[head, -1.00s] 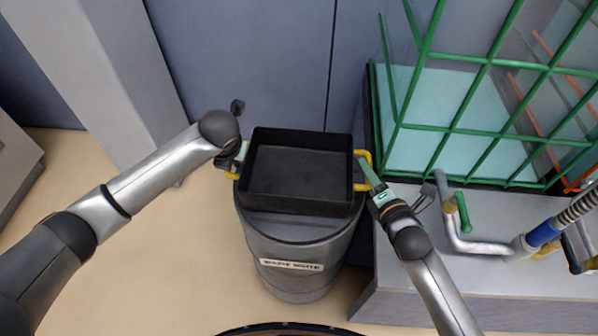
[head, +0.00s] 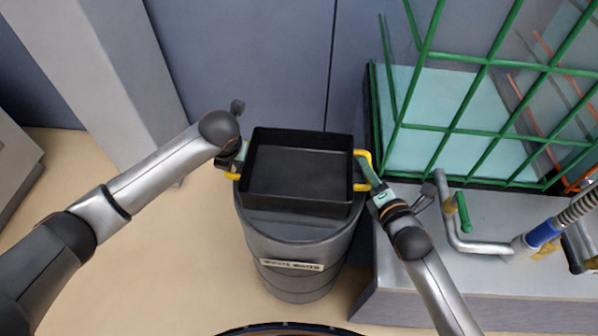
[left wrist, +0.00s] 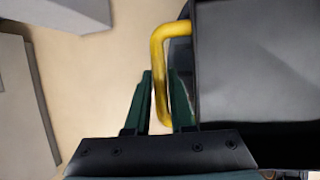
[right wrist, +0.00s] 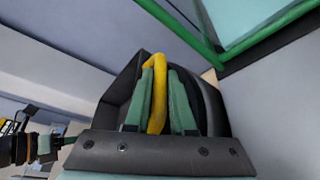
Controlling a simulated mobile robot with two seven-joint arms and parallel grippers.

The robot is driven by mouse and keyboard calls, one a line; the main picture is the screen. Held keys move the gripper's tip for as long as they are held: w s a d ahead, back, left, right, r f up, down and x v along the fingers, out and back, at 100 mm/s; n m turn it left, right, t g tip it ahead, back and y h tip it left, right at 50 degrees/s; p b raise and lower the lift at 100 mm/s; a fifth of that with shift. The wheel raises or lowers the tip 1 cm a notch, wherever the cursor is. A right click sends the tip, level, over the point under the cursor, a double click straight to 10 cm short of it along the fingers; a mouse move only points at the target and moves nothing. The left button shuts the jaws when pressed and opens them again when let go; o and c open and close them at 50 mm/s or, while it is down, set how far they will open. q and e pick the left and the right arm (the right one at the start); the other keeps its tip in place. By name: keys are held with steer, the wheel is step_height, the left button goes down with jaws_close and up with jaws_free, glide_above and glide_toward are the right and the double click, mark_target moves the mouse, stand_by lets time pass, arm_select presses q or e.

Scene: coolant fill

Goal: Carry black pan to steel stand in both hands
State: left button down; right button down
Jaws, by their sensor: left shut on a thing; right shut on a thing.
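The black pan (head: 298,174) is a rectangular, open, empty tray with a yellow handle at each end. In the head view it is at or just above the top of a grey drum; I cannot tell if they touch. My left gripper (head: 238,162) is shut on the left yellow handle, which shows between its green fingers in the left wrist view (left wrist: 159,75). My right gripper (head: 370,176) is shut on the right yellow handle, seen between its fingers in the right wrist view (right wrist: 158,85). I cannot make out a steel stand for certain.
The grey drum (head: 295,262) with a label stands under the pan. A green mesh cage (head: 470,130) rises at the right above a grey bench (head: 470,285). A bent pipe with a green-handled valve (head: 463,214) sits on the bench. Floor is clear at the left.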

arm_select(q)
steer(key=shift+r, duration=0.15)
arm_select(e)
steer(key=shift+r, duration=0.1)
